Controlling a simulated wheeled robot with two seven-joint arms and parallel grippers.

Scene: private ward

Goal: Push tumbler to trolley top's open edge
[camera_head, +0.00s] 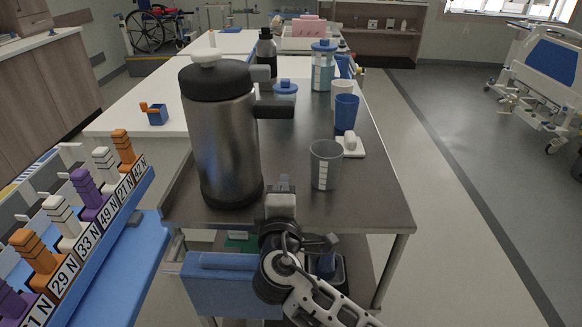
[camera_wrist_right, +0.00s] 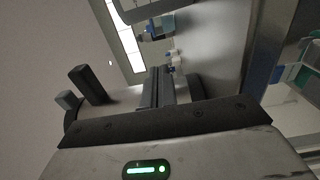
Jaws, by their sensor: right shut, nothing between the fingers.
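A grey see-through tumbler (camera_head: 325,165) with white marks stands upright on the dark trolley top (camera_head: 375,205), right of a large steel flask. My right gripper (camera_head: 281,186) is shut and empty at the trolley's near edge. It is between the flask and the tumbler, nearer to me than both, and apart from the tumbler. In the right wrist view, the closed fingers (camera_wrist_right: 164,88) point away over the trolley. I cannot make out the tumbler there. My left gripper is not in view.
The steel flask (camera_head: 222,140) with a black lid stands close left of the gripper. A blue cup (camera_head: 346,112), a white cup (camera_head: 342,88) and a small white item (camera_head: 350,145) stand behind the tumbler. The trolley top's right strip is clear.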

